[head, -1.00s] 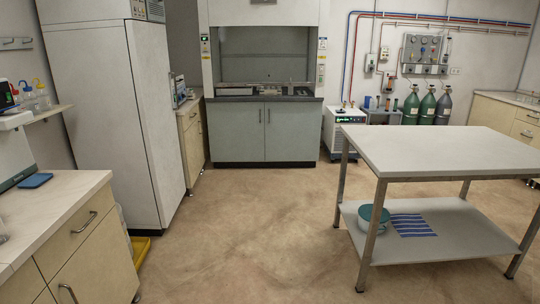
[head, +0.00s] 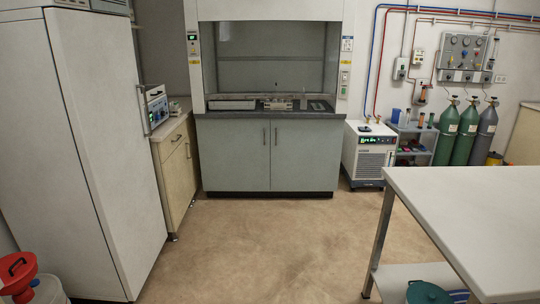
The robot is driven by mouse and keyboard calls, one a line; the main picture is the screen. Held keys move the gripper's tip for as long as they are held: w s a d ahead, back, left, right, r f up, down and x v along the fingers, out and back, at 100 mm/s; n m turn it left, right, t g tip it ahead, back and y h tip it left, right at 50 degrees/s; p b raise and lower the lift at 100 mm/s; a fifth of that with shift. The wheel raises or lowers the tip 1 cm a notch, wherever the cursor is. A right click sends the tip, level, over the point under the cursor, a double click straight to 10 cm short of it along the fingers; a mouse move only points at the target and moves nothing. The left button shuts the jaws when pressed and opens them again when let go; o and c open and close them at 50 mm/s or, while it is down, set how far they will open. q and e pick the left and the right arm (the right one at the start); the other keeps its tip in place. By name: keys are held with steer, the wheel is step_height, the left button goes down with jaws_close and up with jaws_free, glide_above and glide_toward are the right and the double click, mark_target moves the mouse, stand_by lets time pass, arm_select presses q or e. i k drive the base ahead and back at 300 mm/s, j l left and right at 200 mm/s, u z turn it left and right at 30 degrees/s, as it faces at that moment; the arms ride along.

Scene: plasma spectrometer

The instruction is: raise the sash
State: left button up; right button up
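The fume hood (head: 270,10) stands against the back wall, above a grey two-door cabinet (head: 268,155). Its sash (head: 270,60) seems to be the clear pane across the opening, but I cannot tell its exact height. Inside on the dark worktop (head: 225,115) sit a flat box-like item (head: 232,103) and a small device (head: 278,103). Neither of my grippers shows in the head view.
A white table (head: 470,215) blocks the right foreground. A chiller (head: 368,152) and green cylinders (head: 447,135) stand right of the hood. The floor (head: 265,245) between is clear.

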mark_target(235, 96)
steer(key=i, duration=2.35)
